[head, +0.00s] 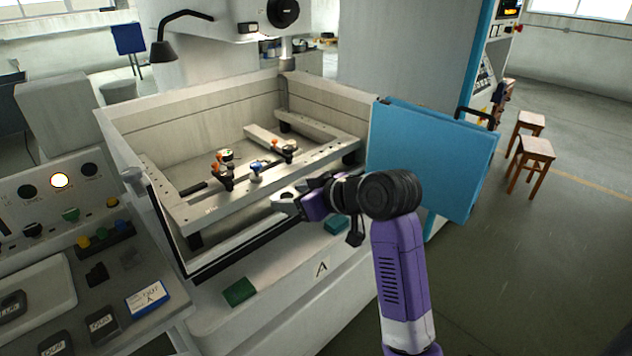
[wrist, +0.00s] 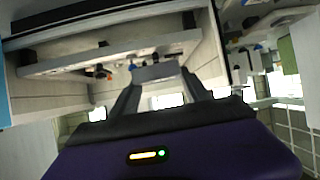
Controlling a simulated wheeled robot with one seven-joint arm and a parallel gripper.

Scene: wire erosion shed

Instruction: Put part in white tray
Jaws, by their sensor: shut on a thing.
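My gripper (head: 284,206) is shut on a grey metal part (wrist: 157,73), seen between the two fingers in the wrist view. In the head view the gripper is over the front edge of the machine's work tank, and the part can hardly be told from the fingertips. A pale, shallow tray-like surface (head: 50,278) lies on the control console at the lower left, far to the left of my gripper. A dark labelled object (head: 12,306) lies on it. I cannot tell for certain that this is the white tray.
The open tank holds a pale clamping frame (head: 240,195) with orange and blue-topped clamps. A blue door (head: 430,160) stands right of my arm. Green pads (head: 239,291) lie on the front ledge. A blue-and-white box (head: 147,298) and dark labelled blocks (head: 101,326) are on the console.

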